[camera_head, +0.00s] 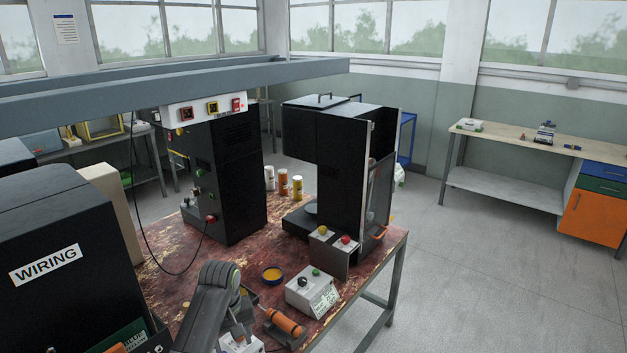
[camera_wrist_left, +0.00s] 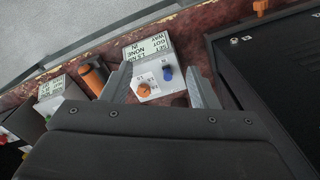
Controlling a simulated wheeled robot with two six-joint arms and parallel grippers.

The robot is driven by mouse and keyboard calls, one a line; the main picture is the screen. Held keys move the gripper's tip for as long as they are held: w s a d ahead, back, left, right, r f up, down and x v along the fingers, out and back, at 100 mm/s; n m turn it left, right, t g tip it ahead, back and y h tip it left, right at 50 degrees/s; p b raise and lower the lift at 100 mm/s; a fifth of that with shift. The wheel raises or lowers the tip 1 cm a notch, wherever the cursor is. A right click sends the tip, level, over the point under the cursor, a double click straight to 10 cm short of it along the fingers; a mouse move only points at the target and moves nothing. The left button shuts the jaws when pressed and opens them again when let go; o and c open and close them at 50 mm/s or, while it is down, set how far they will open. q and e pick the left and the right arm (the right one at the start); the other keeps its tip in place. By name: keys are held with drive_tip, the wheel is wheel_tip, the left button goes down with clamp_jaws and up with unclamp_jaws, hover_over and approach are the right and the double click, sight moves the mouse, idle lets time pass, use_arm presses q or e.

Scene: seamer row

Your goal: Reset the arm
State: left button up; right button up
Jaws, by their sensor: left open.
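My left arm comes into the head view at the bottom, over the front edge of the worn red bench (camera_head: 160,262). Its fingers are hidden there behind the arm's links. In the left wrist view my left gripper (camera_wrist_left: 159,70) is open, its two fingers apart with nothing held between them. A white control box (camera_wrist_left: 160,92) with an orange knob, a blue knob and a printed label shows between and beyond the fingers. I cannot tell how far above it the fingers are. My right gripper is in neither view.
A black seamer (camera_head: 345,165) and a black cabinet (camera_head: 225,175) stand on the bench. Near the arm are a box with a green button (camera_head: 313,291), an orange-handled tool (camera_head: 286,323) and a yellow-filled dish (camera_head: 272,274). A WIRING cabinet (camera_head: 50,220) stands left. The right floor is clear.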

use_arm(q)
drive_tip(key=s+a+f+m+t, duration=0.1)
drive_tip(key=s+a+f, duration=0.3)
drive_tip(key=s, duration=0.5)
drive_tip(key=s+a+f+m+t, duration=0.1)
drive_tip(key=s+a+f, duration=0.35)
drive_tip(key=s, duration=0.35)
drive_tip(key=s+a+r+m+t+y, duration=0.1)
drive_tip(key=s+a+r, duration=0.15)
drive_tip(key=s, duration=0.65)
drive_tip(key=s+a+r+m+t+y, duration=0.1)
drive_tip(key=s+r, duration=0.2)
drive_tip(key=s, duration=0.7)
wheel_tip(320, 180, down, 30)
drive_tip(key=a+g+b, duration=0.2)
drive_tip(key=b, duration=0.4)
drive_tip(key=s+d+f+b, duration=0.1)
drive_tip(key=s+f+b, duration=0.1)
drive_tip(key=s+f, duration=0.5)
drive_tip(key=s+f+g+h+b, duration=0.1)
drive_tip(key=s+f+b, duration=0.1)
drive_tip(key=s+f, duration=0.6)
wheel_tip(320, 180, down, 5)
drive_tip(key=shift+d+f, duration=0.15)
drive_tip(key=shift+d, duration=0.25)
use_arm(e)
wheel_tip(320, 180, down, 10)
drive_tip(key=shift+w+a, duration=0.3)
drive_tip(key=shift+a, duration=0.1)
